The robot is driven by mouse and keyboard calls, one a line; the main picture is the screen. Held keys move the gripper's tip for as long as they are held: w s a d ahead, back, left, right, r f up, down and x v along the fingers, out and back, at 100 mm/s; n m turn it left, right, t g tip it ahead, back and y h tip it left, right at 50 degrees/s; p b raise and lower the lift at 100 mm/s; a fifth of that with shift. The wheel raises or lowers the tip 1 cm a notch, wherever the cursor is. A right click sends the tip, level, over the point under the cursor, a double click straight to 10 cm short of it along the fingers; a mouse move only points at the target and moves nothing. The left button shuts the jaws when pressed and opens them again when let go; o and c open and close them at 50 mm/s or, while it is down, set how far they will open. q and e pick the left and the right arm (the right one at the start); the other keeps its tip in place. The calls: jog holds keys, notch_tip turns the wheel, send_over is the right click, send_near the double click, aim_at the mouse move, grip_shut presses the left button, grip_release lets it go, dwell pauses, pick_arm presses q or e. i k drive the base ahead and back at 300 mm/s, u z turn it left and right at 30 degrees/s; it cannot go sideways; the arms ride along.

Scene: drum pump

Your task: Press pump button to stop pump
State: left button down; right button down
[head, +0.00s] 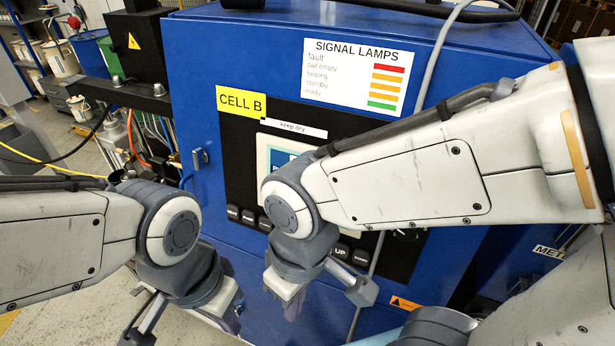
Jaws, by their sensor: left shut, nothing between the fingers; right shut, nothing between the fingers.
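A black control panel on the blue cabinet (210,90) carries a row of dark buttons (249,217) under a screen (280,152). One button at the right of the row reads "UP" (341,251); the other labels are too small to read surely, so I cannot tell which is the pump button. My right gripper (291,303) is shut and empty, low in front of the panel, and its arm covers part of the screen and the middle buttons. My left gripper (229,321) is shut and empty, lower left of the button row. I see no contact with a button.
A signal lamps label (356,77) and a yellow CELL B sign (241,101) are on the cabinet. A grey cable (431,72) hangs down its front. Hoses (140,140) and a black box with a warning sign (135,42) stand at left.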

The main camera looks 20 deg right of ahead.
aim_at(249, 217)
jog(key=z, duration=0.5)
jog(key=k, duration=1.1)
jog(key=u, duration=0.95)
